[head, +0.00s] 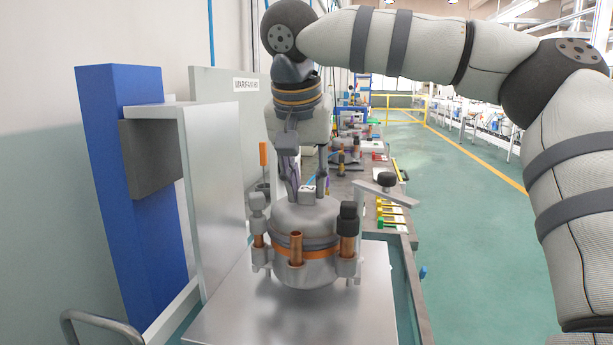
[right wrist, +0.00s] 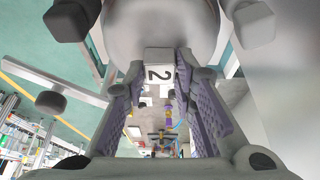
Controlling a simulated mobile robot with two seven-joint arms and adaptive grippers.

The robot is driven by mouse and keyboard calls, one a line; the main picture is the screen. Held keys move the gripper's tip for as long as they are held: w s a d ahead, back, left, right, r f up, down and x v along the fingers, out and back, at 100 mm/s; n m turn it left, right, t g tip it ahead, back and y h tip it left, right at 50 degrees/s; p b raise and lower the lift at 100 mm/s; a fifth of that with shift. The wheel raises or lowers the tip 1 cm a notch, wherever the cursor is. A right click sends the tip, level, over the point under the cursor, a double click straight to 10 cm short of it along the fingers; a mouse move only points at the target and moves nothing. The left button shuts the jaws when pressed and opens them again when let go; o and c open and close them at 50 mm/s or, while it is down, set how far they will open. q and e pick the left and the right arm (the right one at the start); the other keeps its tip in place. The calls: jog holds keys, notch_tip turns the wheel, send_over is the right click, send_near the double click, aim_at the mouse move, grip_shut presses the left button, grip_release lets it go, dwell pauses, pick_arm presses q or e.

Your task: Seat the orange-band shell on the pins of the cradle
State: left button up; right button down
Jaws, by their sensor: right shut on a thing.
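The orange-band shell (head: 308,220) is a grey domed can with an orange band low on its side, upright in the head view. Its grey dome (right wrist: 160,25) also shows at the top of the right wrist view. My right gripper (head: 307,190) points down from above, with its fingers shut on a small pale block on the shell's top, marked "2" (right wrist: 159,73). The cradle (head: 346,267) stands around the shell, with grey clamp posts at its sides. Its pins are hidden, so I cannot tell whether the shell rests on them. My left gripper is not in view.
Copper tubes (head: 296,248) stand close around the shell. A bare metal plate (head: 300,322) lies below and in front. A blue column (head: 130,200) and a pale upright panel (head: 212,190) stand at left. A bench with tools (head: 375,190) is behind, to the right.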

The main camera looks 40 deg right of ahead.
jog(key=shift+f, duration=0.9)
jog(key=c, duration=1.2)
grip_release()
jog(key=shift+c, duration=0.2)
jog(key=shift+f, duration=0.1)
jog(key=v, duration=1.2)
jog(key=shift+a, duration=0.1)
